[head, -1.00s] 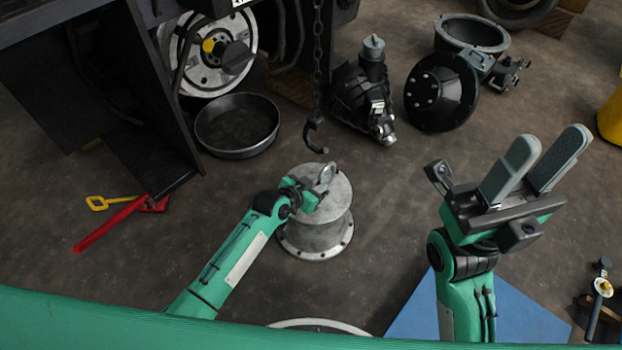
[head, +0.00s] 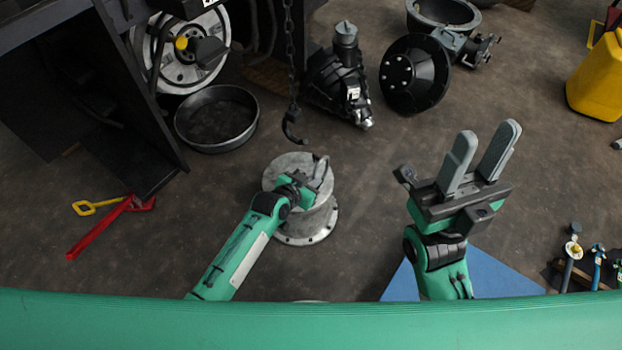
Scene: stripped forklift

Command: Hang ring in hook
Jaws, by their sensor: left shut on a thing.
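The dark hook (head: 293,130) hangs open from a chain (head: 289,60) at the upper middle of the head view. My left gripper (head: 316,178) is just below and to the right of the hook in the picture, in front of a grey flanged drum. It is shut on a small grey ring (head: 322,166). The ring is small, partly hidden by the fingers and hard to tell from the grey drum. The ring and hook look apart. My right gripper (head: 482,160) is open and empty at the right, fingers pointing up in the picture.
The grey drum (head: 306,222) stands on the floor behind my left gripper. A round pan (head: 216,145) lies left of the hook. Dark machine parts (head: 415,75) lie to the upper right. A yellow can (head: 597,80) stands far right. Floor between drum and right gripper is clear.

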